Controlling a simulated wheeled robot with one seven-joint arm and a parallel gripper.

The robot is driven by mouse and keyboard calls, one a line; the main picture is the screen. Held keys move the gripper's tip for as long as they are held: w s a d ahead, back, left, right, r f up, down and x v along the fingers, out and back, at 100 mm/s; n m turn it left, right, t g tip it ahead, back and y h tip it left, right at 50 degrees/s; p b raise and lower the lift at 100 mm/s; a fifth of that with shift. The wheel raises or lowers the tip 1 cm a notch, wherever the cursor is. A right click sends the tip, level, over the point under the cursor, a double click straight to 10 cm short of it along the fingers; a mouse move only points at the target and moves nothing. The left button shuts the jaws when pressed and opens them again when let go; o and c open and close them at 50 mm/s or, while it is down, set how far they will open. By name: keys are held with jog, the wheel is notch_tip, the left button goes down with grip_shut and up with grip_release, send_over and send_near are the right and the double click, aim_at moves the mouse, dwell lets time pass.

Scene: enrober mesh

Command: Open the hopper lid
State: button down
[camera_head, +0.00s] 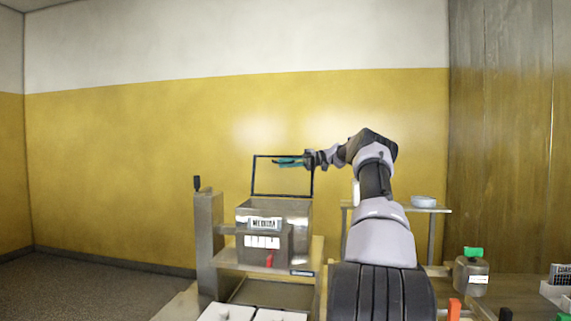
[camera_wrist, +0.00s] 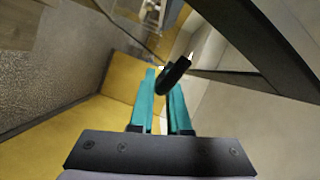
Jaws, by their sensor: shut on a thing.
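The hopper (camera_head: 303,218) is a grey metal box in the middle of the head view, with a label on its front. Its lid (camera_head: 253,177) is a thin dark frame with a see-through pane. It stands up from the back of the hopper, close to upright. The lid's frame also crosses the wrist view as a dark bar (camera_wrist: 275,50). My gripper (camera_head: 280,162) is at the upper part of the lid. In the wrist view, its teal fingers (camera_wrist: 163,85) are closed around a short black handle (camera_wrist: 174,74). How the handle joins the lid is partly hidden.
A grey post with a black knob (camera_head: 197,184) stands left of the hopper. White trays (camera_head: 228,312) lie in front. A shelf with a bowl (camera_head: 424,202) and a green-capped jar (camera_head: 471,268) are to the right. The yellow wall is behind.

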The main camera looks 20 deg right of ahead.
aim_at(305, 161)
jog(key=shift+d+f, duration=0.1)
jog(key=c, duration=1.2)
grip_release()
jog(key=shift+w, duration=0.1)
jog(key=shift+o, duration=0.2)
jog(key=v, duration=0.7)
jog(key=shift+d, duration=0.25)
